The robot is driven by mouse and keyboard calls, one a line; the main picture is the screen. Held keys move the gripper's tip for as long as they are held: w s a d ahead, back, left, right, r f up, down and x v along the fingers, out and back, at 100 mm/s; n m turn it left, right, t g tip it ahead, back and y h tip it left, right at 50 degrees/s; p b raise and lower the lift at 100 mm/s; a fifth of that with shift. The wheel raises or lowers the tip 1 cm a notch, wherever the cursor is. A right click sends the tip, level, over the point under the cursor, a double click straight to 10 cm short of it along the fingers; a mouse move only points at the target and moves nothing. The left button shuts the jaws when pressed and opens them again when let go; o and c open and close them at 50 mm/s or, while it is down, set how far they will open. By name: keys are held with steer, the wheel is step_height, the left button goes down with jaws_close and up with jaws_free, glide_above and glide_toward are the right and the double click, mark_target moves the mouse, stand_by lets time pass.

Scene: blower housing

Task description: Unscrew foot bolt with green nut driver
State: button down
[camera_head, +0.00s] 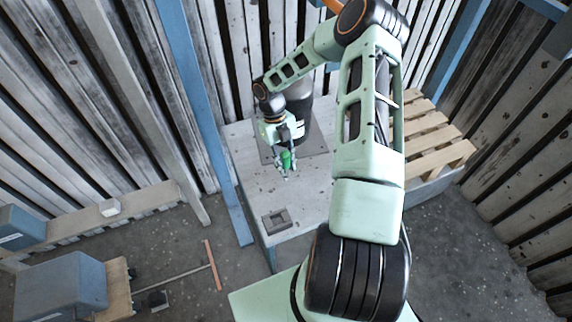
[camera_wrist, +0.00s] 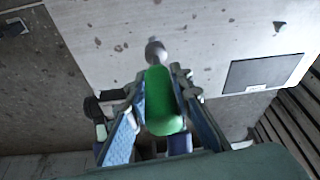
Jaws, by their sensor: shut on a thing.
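My gripper (camera_head: 286,158) is shut on the green nut driver (camera_head: 287,161) above the pale workbench (camera_head: 318,190). In the wrist view the driver's green handle (camera_wrist: 160,95) sits between the two blue-padded fingers, with its round grey metal end pointing away from me. A dark cylindrical housing (camera_head: 299,108) stands on a dark plate (camera_head: 315,143) at the back of the bench, partly hidden by my arm. The driver hangs near the plate's front edge; I cannot tell its height. The foot bolt cannot be made out in either view.
A wooden pallet (camera_head: 432,135) is at the right. A blue post (camera_head: 205,120) stands close to the bench's left side. The bench's front middle is clear.

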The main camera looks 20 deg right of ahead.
mark_target(286, 154)
steer(key=shift+r+p, duration=2)
steer(key=shift+r, duration=0.8)
